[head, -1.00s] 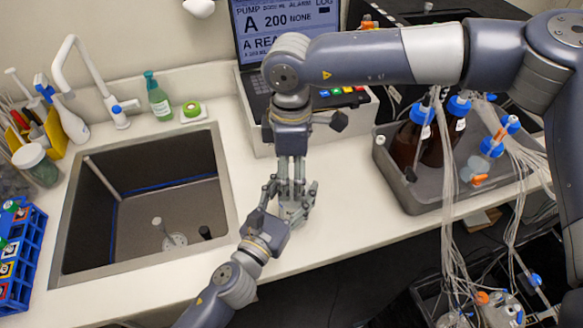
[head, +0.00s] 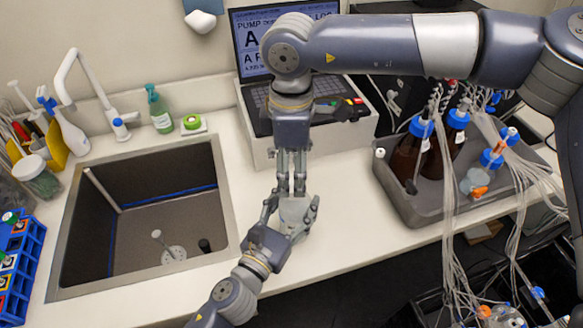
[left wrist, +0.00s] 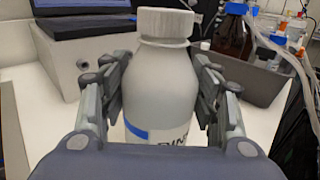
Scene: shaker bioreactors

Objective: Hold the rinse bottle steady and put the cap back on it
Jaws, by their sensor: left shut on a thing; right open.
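The rinse bottle (left wrist: 162,85) is white with a blue band and dark lettering on its label. It stands upright between the fingers of my left gripper (left wrist: 163,92), which is shut on its body. A white ribbed cap (left wrist: 166,22) sits on the bottle's mouth; I cannot tell how tightly. In the head view the bottle (head: 297,214) is a pale shape near the counter's front edge, partly hidden by my left gripper (head: 291,218). My right gripper (head: 291,188) points down just above the bottle, open, with nothing seen between its fingers.
A sink (head: 140,228) lies to the left. A pump unit with a screen (head: 268,40) stands behind the grippers. A grey tray (head: 412,208) with brown bottles and tubing stands to the right. The counter (head: 345,205) between the bottle and the tray is clear.

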